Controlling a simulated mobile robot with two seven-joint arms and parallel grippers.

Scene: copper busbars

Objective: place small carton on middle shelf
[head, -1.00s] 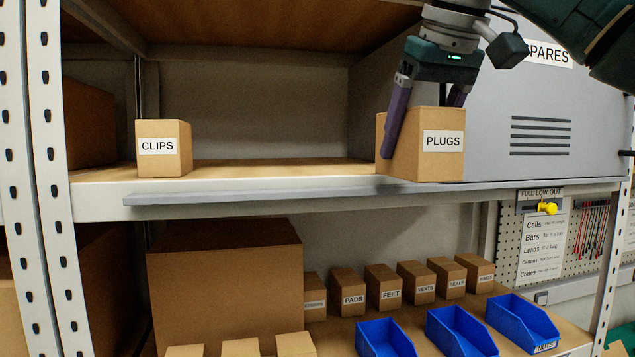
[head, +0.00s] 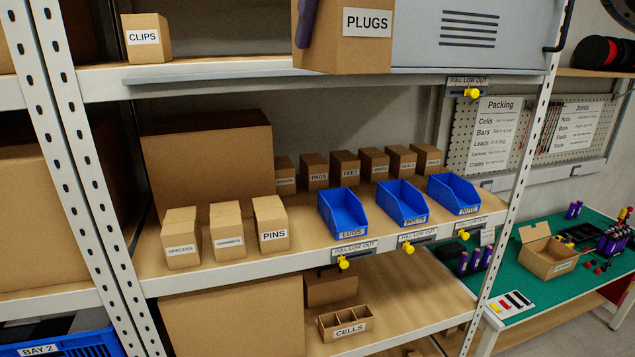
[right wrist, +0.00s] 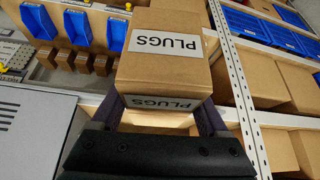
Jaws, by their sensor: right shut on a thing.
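The small carton labelled PLUGS (head: 343,45) is at the top of the head view, overlapping the front edge of the upper shelf (head: 210,78). My right gripper (head: 306,20) is shut on it; only a purple finger shows there. In the right wrist view the carton (right wrist: 165,75) sits between the two purple fingers of the gripper (right wrist: 160,110). The middle shelf (head: 225,262) below holds several small cartons, a large box and blue bins. My left gripper is not in view.
PINS (head: 272,225) and two other small cartons stand at the middle shelf's front left. Blue bins (head: 345,212) fill its front right, with a row of small cartons behind. The large box (head: 207,160) stands at back left. Bare board lies between PINS and the bins.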

